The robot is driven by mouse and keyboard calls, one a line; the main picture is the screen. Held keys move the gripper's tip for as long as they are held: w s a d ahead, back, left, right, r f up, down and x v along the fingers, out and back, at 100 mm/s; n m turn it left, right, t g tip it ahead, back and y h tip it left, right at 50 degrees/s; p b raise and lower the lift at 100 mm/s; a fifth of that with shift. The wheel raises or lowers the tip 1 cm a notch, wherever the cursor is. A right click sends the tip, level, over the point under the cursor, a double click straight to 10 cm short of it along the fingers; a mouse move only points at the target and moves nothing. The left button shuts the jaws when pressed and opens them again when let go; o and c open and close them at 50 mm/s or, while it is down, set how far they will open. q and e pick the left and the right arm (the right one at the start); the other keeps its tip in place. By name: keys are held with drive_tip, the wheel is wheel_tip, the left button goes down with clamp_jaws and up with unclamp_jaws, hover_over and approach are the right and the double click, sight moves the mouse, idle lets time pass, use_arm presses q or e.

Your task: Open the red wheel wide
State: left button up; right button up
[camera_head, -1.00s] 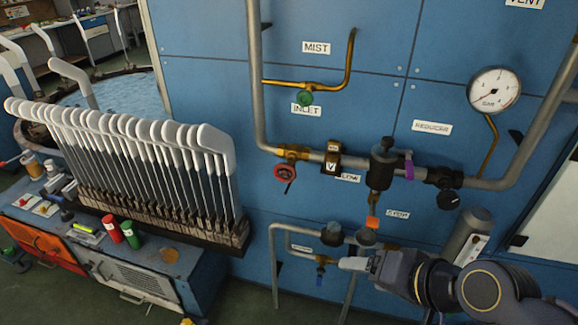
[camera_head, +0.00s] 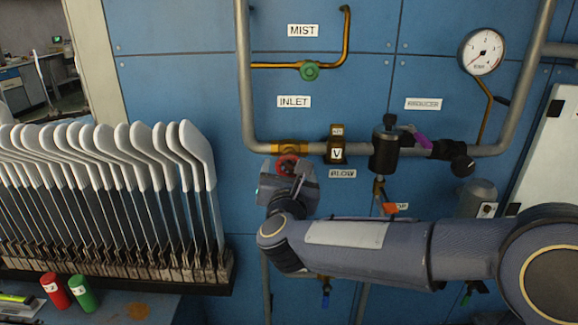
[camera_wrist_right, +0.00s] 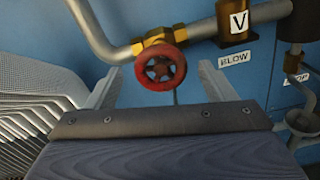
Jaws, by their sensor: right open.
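The red wheel (camera_head: 288,164) sits on a brass valve (camera_head: 290,148) on the grey pipe, below the INLET label. In the head view my right gripper (camera_head: 289,172) is in front of it and hides its lower part. In the right wrist view the red wheel (camera_wrist_right: 160,67) is in full view, round and spoked, facing the camera. The two fingers of my right gripper (camera_wrist_right: 155,85) stand open, one on each side of the wheel, with gaps between them and its rim. I cannot tell how far the fingertips reach past it. My left gripper is not in view.
A rack of white-tipped boards (camera_head: 140,155) stands left of the valve. Right of it are a brass fitting marked V (camera_head: 336,152), a dark regulator (camera_head: 385,152) and a gauge (camera_head: 482,51). A green wheel (camera_head: 310,70) is above. Red (camera_head: 55,291) and green (camera_head: 82,294) cylinders stand lower left.

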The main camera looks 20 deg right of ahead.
sight(289, 167)
drive_tip(key=shift+x, duration=2.35)
drive_tip(key=shift+c, duration=0.4)
drive_tip(key=c, duration=0.9)
